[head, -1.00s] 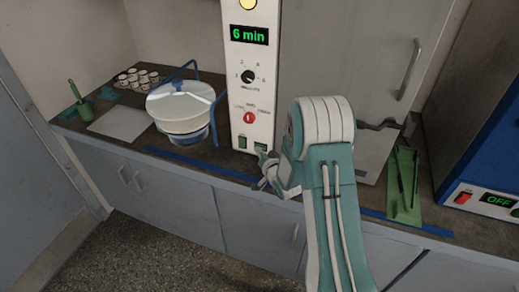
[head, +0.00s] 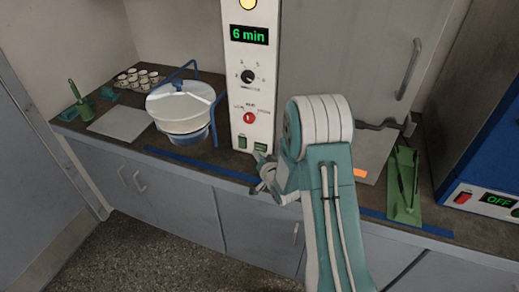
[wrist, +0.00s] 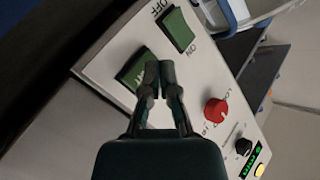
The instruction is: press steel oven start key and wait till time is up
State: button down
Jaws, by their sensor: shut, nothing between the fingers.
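The steel oven's white control panel (head: 236,90) stands upright with a green "6 min" display (head: 248,34), a black dial (head: 248,76), a red knob (head: 249,118) and two green keys at its foot. In the wrist view, one green key (wrist: 178,30) sits between OFF and ON labels. The other green key (wrist: 132,68), with partly hidden white lettering, lies right behind my fingertips. My gripper (wrist: 160,70) is shut and empty, with its tips over that key's edge. I cannot tell whether they touch it. In the head view, my gripper (head: 262,160) is low at the panel's front.
The oven's steel door (head: 345,60) is right of the panel. A white-lidded sieve bowl (head: 178,108) stands left. A green tray (head: 403,205) with tools lies right, near a blue machine (head: 480,110) showing OFF. The counter (head: 125,140) has a blue front strip.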

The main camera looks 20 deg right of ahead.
jog(key=shift+s+a, duration=0.75)
jog(key=shift+s, duration=0.25)
jog(key=shift+s+a, duration=0.7)
jog(key=shift+s, duration=0.3)
jog(key=s+d+r+n+g+h, duration=0.15)
jog(key=s+r, duration=0.25)
jog(key=r, duration=0.4)
jog(key=s+r+n+g+h, duration=0.1)
jog(key=s+r+g, duration=0.25)
jog(key=r, duration=0.45)
jog(key=s+r+n+g, duration=0.1)
jog(key=s+r+g, duration=0.1)
jog(key=s, duration=1)
jog(key=s+a+r+n+g, duration=0.1)
jog(key=s+r+n+g, duration=0.1)
jog(key=s, duration=1.1)
notch_tip(320, 180, up, 3)
jog(key=shift+s+a+f+g, duration=0.15)
jog(key=shift+s+a+g, duration=0.05)
jog(key=shift+g, duration=0.6)
dwell(0.9)
